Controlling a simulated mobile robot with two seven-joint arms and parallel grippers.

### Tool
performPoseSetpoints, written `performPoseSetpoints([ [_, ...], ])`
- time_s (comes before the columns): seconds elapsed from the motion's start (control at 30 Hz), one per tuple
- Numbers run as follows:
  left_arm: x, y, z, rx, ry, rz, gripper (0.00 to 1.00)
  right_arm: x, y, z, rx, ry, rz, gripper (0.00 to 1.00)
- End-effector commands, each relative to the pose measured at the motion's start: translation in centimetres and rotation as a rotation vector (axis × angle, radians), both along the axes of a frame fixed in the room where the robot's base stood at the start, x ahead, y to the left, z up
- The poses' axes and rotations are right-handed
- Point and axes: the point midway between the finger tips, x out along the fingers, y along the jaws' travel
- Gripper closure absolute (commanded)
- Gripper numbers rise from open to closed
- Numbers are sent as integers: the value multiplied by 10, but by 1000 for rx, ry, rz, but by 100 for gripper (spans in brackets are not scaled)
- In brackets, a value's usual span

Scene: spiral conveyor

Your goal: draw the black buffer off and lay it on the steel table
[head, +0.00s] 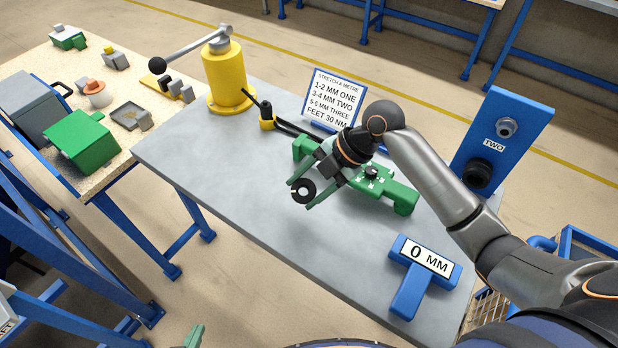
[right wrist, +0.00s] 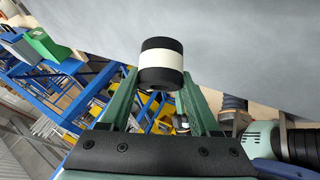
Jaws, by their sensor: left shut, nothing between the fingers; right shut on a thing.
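My right gripper (head: 303,189) is shut on a short black cylinder with a white band (right wrist: 161,64), held between its green fingers. The cylinder also shows in the head view (head: 298,196), over the grey steel table (head: 235,170) near its front edge; I cannot tell its exact height. A black buffer (head: 478,174) sits low on the blue upright plate marked TWO (head: 515,120), at the table's right end. A bare metal stud (head: 506,127) is above it. My left gripper (head: 194,336) shows only as green fingertips at the bottom edge, away from the table, shut and empty.
A green fixture (head: 405,195) lies partly behind my right gripper. A yellow lever press (head: 226,75), a sign card (head: 337,97) and a blue 0 MM sign (head: 410,290) stand on the table. The table's left-front area is clear.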

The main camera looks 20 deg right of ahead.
Motion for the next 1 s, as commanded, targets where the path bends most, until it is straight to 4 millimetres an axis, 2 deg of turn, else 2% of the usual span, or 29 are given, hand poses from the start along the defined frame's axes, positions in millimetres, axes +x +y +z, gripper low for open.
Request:
performPoseSetpoints([
  [0.2, -1, 0, 12, 1, 3, 0, 100, -15, 2, 18, 63, 361, 82, 100],
  [0.33, -1, 0, 15, 1, 3, 0, 100, -20, 1, 32, 84, 476, 92, 100],
  [0.47, -1, 0, 16, 1, 3, 0, 100, -22, 1, 38, 94, 516, 93, 100],
  [0.87, -1, 0, 16, 1, 3, 0, 100, -22, 0, 39, 96, 518, 88, 100],
  [1.0, -1, 0, 10, 1, 3, 0, 100, -22, 0, 31, 96, 518, 87, 100],
])
